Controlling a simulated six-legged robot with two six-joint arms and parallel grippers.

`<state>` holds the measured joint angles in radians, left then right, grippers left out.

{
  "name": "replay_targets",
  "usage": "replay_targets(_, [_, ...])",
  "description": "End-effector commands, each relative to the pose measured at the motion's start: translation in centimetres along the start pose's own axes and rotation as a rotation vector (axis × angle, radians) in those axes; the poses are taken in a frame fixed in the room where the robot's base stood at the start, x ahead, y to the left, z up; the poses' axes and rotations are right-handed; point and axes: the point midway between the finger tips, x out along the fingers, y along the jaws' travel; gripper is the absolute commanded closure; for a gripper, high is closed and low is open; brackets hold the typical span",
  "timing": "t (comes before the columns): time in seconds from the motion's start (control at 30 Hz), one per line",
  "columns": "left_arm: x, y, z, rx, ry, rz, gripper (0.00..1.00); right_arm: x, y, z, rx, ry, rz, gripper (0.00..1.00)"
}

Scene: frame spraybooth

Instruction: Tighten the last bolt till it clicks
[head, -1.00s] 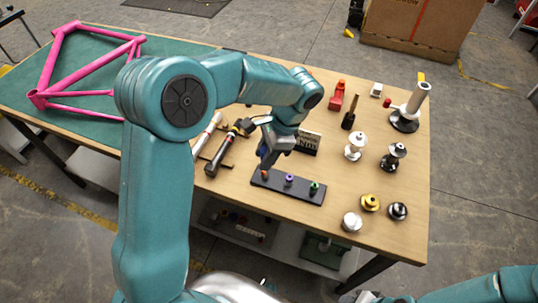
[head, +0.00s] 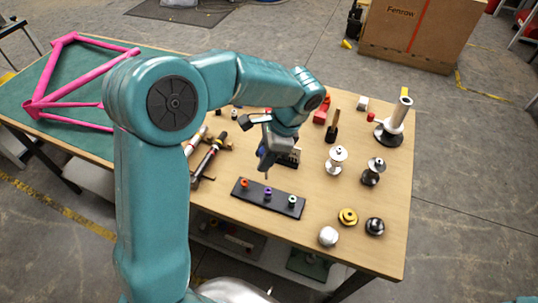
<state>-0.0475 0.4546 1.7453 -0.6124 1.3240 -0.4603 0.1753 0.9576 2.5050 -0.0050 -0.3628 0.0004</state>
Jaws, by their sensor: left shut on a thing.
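My left gripper (head: 266,163) points down above the bar, over the gap between the orange and purple pieces. It is shut on a small thin thing, whose narrow tip (head: 267,177) shows below the fingers, apart from the purple piece. The rest of it is hidden by the fingers. My right gripper is out of view. I cannot tell how tight any piece is.
A long black-handled tool (head: 206,163) lies left of the bar. Silver hubs (head: 336,160), a gold part (head: 348,216), a black round part (head: 375,226) and a white stand (head: 398,116) are to the right. A pink frame (head: 70,80) lies on a green mat. Wood between bar and hubs is clear.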

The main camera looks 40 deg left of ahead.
Motion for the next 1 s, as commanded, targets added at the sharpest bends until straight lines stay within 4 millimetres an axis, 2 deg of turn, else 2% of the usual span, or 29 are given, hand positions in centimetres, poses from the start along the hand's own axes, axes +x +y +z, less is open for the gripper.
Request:
replay_targets(0.07, [-0.1, 0.0, 0.1, 0.0, 0.002, 0.0, 0.97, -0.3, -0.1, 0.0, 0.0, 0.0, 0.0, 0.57])
replay_targets(0.6, [4.2, 0.0, -1.6, 0.001, 0.001, 0.0, 0.97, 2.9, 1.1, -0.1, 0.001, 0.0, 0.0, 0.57])
replay_targets(1.0, [4.4, 0.1, -1.9, 0.001, 0.002, -0.001, 0.97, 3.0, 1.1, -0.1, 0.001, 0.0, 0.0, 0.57])
